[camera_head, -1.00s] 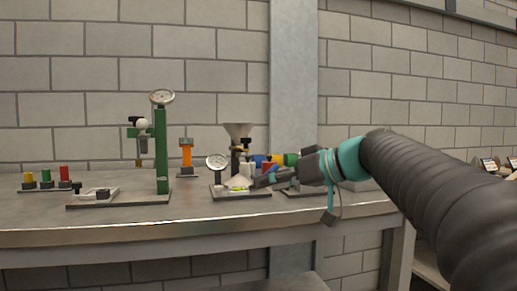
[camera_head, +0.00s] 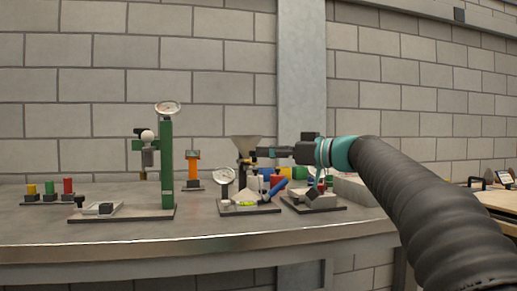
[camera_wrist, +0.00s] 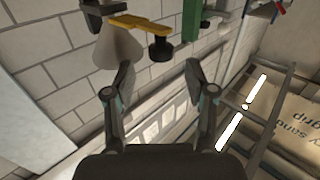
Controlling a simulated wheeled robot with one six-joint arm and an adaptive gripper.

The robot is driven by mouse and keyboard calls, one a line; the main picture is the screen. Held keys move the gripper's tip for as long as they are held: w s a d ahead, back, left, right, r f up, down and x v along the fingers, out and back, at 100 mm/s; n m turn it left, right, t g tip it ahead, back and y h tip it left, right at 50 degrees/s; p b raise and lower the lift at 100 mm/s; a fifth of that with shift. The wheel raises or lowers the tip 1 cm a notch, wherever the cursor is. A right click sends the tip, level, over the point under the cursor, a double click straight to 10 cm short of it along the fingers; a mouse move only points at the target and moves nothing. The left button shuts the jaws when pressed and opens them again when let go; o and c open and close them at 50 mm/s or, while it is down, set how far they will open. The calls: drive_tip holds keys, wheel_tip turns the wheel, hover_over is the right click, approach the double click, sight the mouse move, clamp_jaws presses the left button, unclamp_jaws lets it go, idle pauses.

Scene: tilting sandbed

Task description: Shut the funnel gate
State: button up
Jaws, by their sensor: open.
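The grey funnel (camera_head: 246,144) stands on the small dark base (camera_head: 262,210) on the table. In the wrist view a pale grey cone (camera_wrist: 116,48), apparently the funnel, is at upper left. A yellow bar (camera_wrist: 140,21) lies by its narrow end, with a black knob (camera_wrist: 160,49) at one side; this looks like the gate and its handle. My gripper (camera_head: 262,153) is at funnel height, to its right. In the wrist view my gripper (camera_wrist: 160,72) has its fingers spread, with nothing between them. The knob is beyond the fingertips. In the head view the gate is too small to read.
A round gauge (camera_head: 224,177) and a pale heap (camera_head: 253,184) are below the funnel. A green post (camera_head: 167,165) with a gauge stands to the left. Coloured objects (camera_head: 276,182) crowd the base's right side. The table (camera_head: 120,232) is clear at the front.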

sight(252, 156)
drive_tip(key=shift+p+x, duration=0.4)
drive_tip(key=shift+x, duration=2.05)
clamp_jaws()
